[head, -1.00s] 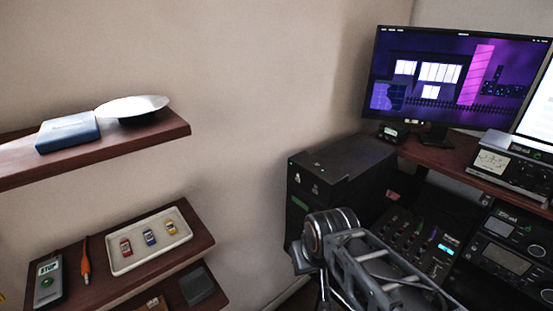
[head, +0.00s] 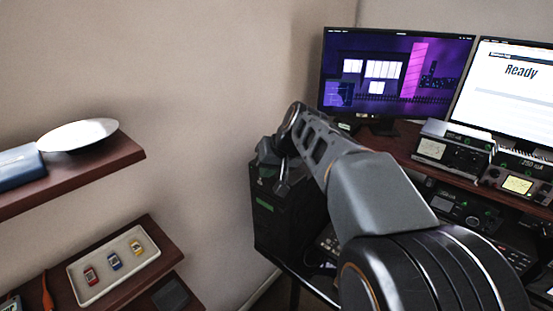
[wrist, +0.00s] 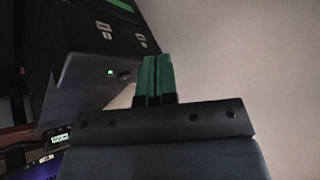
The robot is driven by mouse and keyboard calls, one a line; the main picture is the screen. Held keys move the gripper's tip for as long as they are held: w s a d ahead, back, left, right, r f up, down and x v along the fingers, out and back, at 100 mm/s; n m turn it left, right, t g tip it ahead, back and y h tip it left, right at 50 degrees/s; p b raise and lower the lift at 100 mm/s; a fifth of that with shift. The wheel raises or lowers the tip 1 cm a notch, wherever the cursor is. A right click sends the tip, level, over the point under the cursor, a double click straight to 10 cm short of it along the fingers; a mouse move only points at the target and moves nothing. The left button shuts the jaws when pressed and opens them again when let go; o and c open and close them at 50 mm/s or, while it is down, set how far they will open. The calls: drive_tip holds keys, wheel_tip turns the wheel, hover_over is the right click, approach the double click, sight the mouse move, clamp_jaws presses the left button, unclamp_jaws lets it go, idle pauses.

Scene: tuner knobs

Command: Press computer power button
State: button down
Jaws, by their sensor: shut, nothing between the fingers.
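The black computer tower (head: 285,222) stands left of the monitors in the head view. It also fills the upper left of the wrist view (wrist: 62,45). There its edge panel carries a small lit green mark (wrist: 110,72) and a round dark button-like spot (wrist: 125,75) beside it. I cannot tell which of the two is the power button. My gripper (wrist: 157,66) is shut and empty, its green fingers just right of these in the picture. Whether they touch the tower is unclear. In the head view my arm hides part of the tower's top and the fingers cannot be made out.
A monitor (head: 395,75) and a second screen reading "Ready" (head: 505,90) stand on the desk, with radio-like units (head: 450,148) below. Wall shelves at left hold a white dish (head: 78,135) and a tray of small coloured items (head: 72,268). Bare wall lies between.

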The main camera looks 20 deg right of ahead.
drive_tip(key=w+d+r+t+y+p, duration=0.1)
drive_tip(key=w+d+r+t, duration=0.1)
drive_tip(key=w+d+r, duration=0.4)
drive_tip(key=shift+w+d+r+m+p, duration=0.25)
drive_tip(key=shift+w+r, duration=0.3)
drive_tip(key=shift+r, duration=0.3)
drive_tip(key=shift+f, duration=0.1)
wheel_tip(320, 180, down, 9)
drive_tip(key=b, duration=0.7)
idle(1.4)
drive_tip(key=shift+f+b, duration=0.25)
drive_tip(key=shift+b, duration=0.15)
drive_tip(key=shift+f+b, duration=0.3)
idle(0.5)
drive_tip(key=shift+r, duration=0.1)
idle(0.3)
drive_tip(key=shift+r+p, duration=0.5)
drive_tip(key=shift+r, duration=0.15)
